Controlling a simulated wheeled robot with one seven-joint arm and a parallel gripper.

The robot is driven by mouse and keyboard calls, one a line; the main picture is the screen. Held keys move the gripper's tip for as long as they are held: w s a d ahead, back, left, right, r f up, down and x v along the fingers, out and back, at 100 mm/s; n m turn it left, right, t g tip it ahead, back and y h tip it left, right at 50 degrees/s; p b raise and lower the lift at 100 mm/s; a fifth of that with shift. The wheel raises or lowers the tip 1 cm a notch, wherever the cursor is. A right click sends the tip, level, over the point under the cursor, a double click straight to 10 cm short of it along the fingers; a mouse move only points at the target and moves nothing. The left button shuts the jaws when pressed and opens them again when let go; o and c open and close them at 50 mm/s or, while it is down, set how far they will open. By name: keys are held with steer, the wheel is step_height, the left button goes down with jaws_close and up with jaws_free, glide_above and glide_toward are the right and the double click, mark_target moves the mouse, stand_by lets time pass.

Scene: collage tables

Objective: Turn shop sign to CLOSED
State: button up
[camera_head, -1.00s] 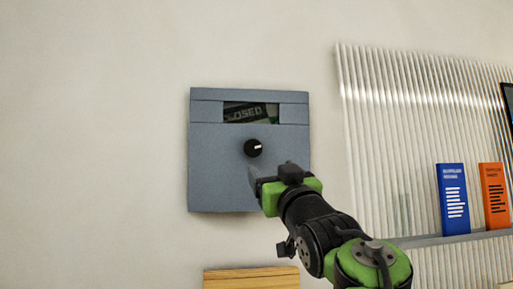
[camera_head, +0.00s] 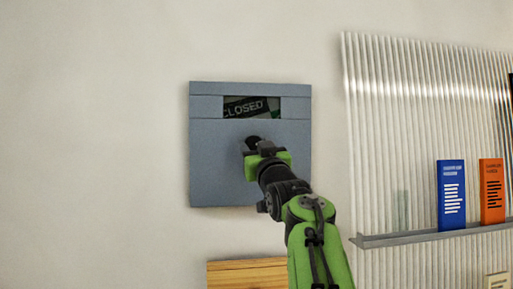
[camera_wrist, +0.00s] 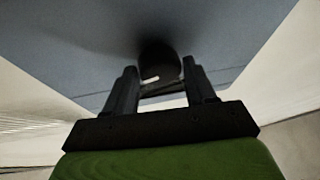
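The shop sign is a blue-grey wall box (camera_head: 210,165) with a window near its top. In the window a dark sign plate (camera_head: 246,107) reads "CLOSED", slightly tilted, with its first letter close to the left window edge. Some green shows at the window's right side. The black round knob (camera_head: 252,141) below the window is mostly hidden by my gripper (camera_head: 256,147). In the wrist view the knob (camera_wrist: 159,60) with its white mark lies between the tips of my gripper (camera_wrist: 160,68). The fingers are apart, with a narrow gap at each side of the knob.
A ribbed white panel (camera_head: 400,120) stands to the right with a grey shelf (camera_head: 430,236). A blue book (camera_head: 451,194) and an orange book (camera_head: 492,190) stand on it. A wooden piece (camera_head: 245,273) is below the box. The wall to the left is bare.

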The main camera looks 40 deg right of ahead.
steer(key=c, duration=0.6)
steer(key=shift+a+f+m+h+b, duration=0.2)
steer(key=shift+m+h+b, duration=0.25)
steer(key=shift+m, duration=0.65)
steer(key=shift+w+d+r+m+g+h, duration=0.1)
steer(key=shift+m+g+h, duration=0.1)
steer(key=shift+m+h, duration=0.3)
steer(key=shift+d+m+g+h, duration=0.1)
steer(key=shift+m+g+h, duration=0.1)
steer(key=shift+m, duration=0.5)
steer(key=o, duration=1)
steer(key=shift+a, duration=0.1)
steer(key=shift+o, duration=0.2)
